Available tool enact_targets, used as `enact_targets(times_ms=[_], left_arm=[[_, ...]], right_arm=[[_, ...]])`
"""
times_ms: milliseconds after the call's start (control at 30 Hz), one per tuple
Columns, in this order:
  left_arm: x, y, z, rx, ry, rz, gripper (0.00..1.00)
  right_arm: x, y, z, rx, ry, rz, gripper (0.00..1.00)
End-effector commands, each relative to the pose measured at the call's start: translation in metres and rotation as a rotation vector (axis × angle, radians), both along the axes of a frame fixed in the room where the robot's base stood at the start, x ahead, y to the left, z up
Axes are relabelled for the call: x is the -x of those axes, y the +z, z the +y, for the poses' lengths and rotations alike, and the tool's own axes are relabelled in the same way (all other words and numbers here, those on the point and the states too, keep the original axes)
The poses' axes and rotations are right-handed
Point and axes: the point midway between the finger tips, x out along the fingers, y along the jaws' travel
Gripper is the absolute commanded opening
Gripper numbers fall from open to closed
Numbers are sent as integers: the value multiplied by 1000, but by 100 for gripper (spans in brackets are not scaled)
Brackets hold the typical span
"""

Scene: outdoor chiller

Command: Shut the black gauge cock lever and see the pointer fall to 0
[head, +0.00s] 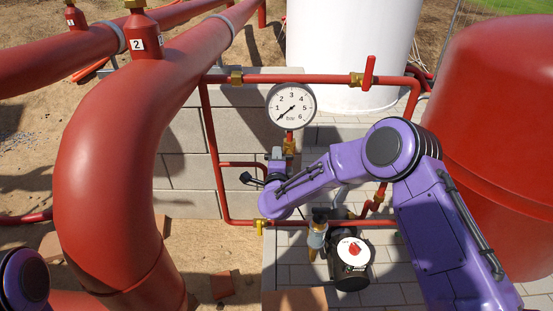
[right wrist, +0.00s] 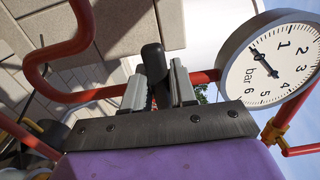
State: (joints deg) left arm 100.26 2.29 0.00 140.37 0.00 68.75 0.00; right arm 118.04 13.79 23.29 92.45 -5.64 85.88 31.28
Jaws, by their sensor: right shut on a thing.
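The round white pressure gauge (head: 291,106) stands on a brass fitting (head: 290,143); its pointer aims down-left, at the low end of the scale before 1. The same gauge (right wrist: 268,62) shows turned on its side in the right wrist view, pointer also before 1. My right gripper (head: 276,156) is below the gauge, and its two grey fingers show in the wrist view (right wrist: 160,88). They are shut on the black lever (right wrist: 152,62), whose rounded end sticks out between them. In the head view the gripper mostly hides the lever. My left gripper is out of view.
Red pipes (head: 210,140) frame the gauge. A red tank (head: 500,110) stands at right.

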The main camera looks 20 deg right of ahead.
Motion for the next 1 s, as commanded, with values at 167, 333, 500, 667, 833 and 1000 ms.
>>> enact_targets(times_ms=[167,333,500,667,833,1000], left_arm=[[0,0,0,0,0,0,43],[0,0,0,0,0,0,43],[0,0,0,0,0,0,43],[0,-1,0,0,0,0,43],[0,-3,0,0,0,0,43],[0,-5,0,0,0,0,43]], right_arm=[[0,1,1,-6,0,-4,0],[0,1,1,-5,0,-4,47],[0,1,0,-3,-1,-2,47],[9,1,5,-2,1,-2,47],[46,0,19,-2,3,-1,47],[80,0,32,-1,3,-2,47]])
